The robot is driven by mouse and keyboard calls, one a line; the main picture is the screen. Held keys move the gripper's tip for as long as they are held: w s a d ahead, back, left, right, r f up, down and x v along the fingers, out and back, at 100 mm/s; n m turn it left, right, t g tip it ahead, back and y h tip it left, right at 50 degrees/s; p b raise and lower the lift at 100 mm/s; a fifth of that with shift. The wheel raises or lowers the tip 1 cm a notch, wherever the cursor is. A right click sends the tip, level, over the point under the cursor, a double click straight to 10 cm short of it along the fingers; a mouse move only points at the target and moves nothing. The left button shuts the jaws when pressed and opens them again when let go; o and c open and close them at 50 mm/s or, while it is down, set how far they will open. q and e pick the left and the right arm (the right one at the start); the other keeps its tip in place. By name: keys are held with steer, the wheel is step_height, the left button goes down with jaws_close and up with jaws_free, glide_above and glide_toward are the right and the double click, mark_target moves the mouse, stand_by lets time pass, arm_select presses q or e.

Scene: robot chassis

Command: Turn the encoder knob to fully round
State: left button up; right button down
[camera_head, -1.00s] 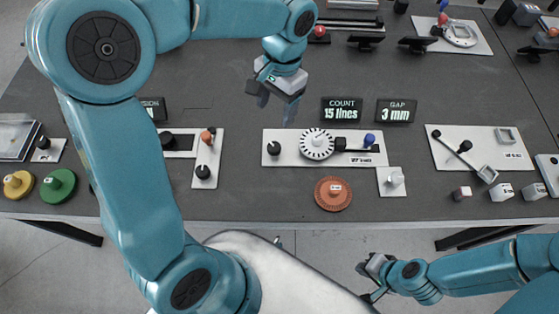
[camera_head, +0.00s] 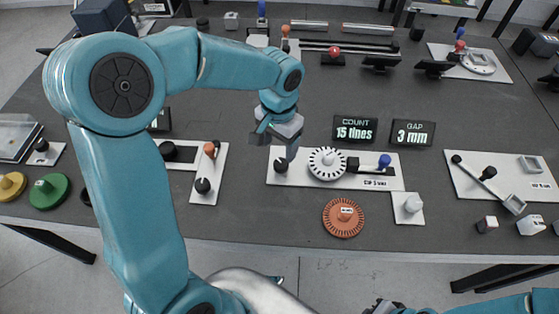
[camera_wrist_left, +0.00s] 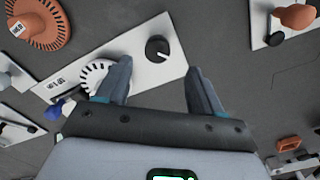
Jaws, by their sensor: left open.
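A white encoder panel (camera_head: 299,176) on the dark table carries a black knob (camera_head: 280,165) at its left end. Beside the knob is a white slotted disc (camera_head: 327,163). My left gripper (camera_head: 276,146) is open just above the knob, its fingers pointing down. In the left wrist view, the black knob (camera_wrist_left: 157,48) with a white pointer mark lies ahead, between the lines of the two open fingers (camera_wrist_left: 159,70). No contact is visible. My right gripper (camera_head: 380,305) shows only in part at the bottom edge, away from the panel.
A COUNT display (camera_head: 355,129) reads 15 lines and a GAP display (camera_head: 413,132) reads 3 mm behind the panel. An orange disc (camera_head: 343,217) lies in front. A second panel (camera_head: 213,163) with an orange knob stands to the left.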

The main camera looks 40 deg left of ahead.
mark_target(280, 164)
arm_select(q)
step_height(280, 164, down, 6)
steer(key=shift+d+f, duration=0.15)
steer(key=shift+f, duration=0.1)
steer(key=c, duration=1.1)
